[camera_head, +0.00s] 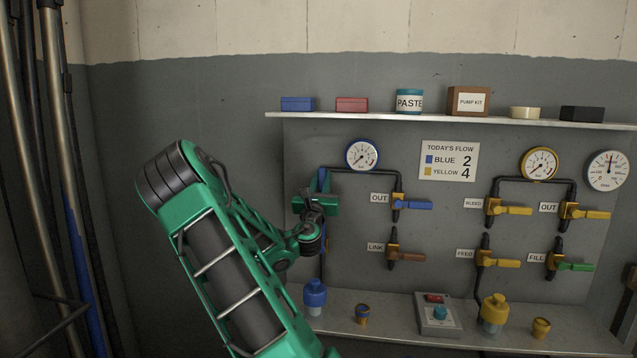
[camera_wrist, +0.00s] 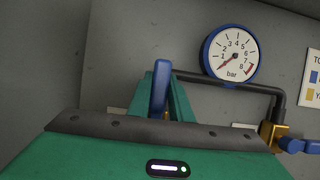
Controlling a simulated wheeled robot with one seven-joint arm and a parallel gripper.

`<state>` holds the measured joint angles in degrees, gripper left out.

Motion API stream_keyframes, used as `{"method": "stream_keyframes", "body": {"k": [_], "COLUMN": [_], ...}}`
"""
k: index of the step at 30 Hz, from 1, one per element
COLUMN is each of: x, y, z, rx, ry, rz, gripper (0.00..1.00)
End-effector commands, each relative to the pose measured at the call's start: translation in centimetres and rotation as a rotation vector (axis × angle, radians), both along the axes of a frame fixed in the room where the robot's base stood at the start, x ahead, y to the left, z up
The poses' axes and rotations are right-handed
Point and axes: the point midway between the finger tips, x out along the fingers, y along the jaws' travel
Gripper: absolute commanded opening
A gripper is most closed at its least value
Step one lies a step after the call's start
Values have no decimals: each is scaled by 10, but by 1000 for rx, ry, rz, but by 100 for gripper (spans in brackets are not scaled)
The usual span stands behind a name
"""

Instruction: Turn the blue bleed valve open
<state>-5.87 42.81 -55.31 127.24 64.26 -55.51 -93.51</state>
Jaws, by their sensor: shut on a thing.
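The blue bleed valve's handle (camera_head: 323,178) stands about upright at the left end of the black pipe in the head view. In the wrist view the blue handle (camera_wrist: 160,86) rises between my green fingers, tilted slightly. My gripper (camera_head: 317,203) is shut on this handle. The valve's body and most of its label are hidden behind my gripper. The blue-rimmed gauge (camera_head: 362,155) is up and to the right; in the wrist view the gauge (camera_wrist: 230,55) has its needle near the low end.
The blue OUT lever (camera_head: 414,205) and brown LINK lever (camera_head: 408,257) are just right of my gripper. Yellow and green levers are farther right. A shelf (camera_head: 430,119) with boxes runs above. A blue bottle (camera_head: 315,293) stands on the ledge below.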

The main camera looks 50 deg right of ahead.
Motion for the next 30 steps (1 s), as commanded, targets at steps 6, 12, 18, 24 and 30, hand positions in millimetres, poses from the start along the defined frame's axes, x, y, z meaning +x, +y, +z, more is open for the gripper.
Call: {"method": "stream_keyframes", "body": {"k": [6,12,18,24,30], "x": [3,2,-2,-13,-27], "y": [2,1,7,32,61], "z": [-4,-2,-6,-18,-31], "rx": [5,3,4,4,5], "ry": [6,2,4,10,11], "rz": [6,4,2,2,3], "gripper": [38,38,38,38,38]}}
